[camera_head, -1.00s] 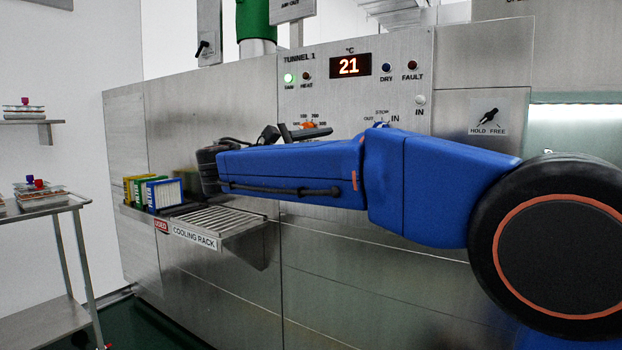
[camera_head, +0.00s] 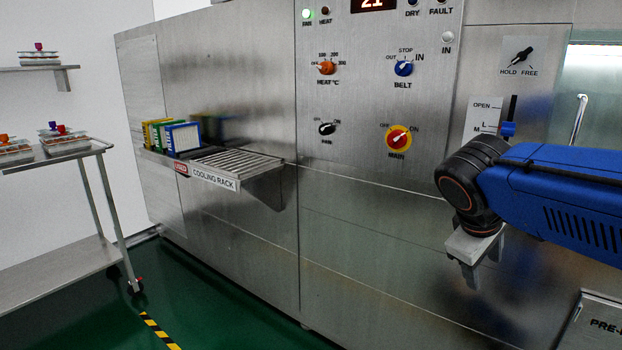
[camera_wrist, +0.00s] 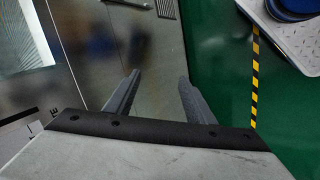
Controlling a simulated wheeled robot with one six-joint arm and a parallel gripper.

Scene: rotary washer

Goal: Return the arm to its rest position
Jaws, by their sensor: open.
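My gripper (camera_head: 478,272) hangs at the right side of the head view, pointing down, in front of the washer's steel front. My blue arm comes in from the right edge. In the wrist view the two fingers of my gripper (camera_wrist: 158,98) stand apart with nothing between them. The fingers point over the steel panel and the green floor.
The control panel (camera_head: 352,90) with several knobs is left of my arm. The cooling rack (camera_head: 240,165) juts out, with filters (camera_head: 182,137) at its left end. A steel cart (camera_head: 70,268) stands at left. Green floor (camera_head: 225,300) is clear between cart and washer.

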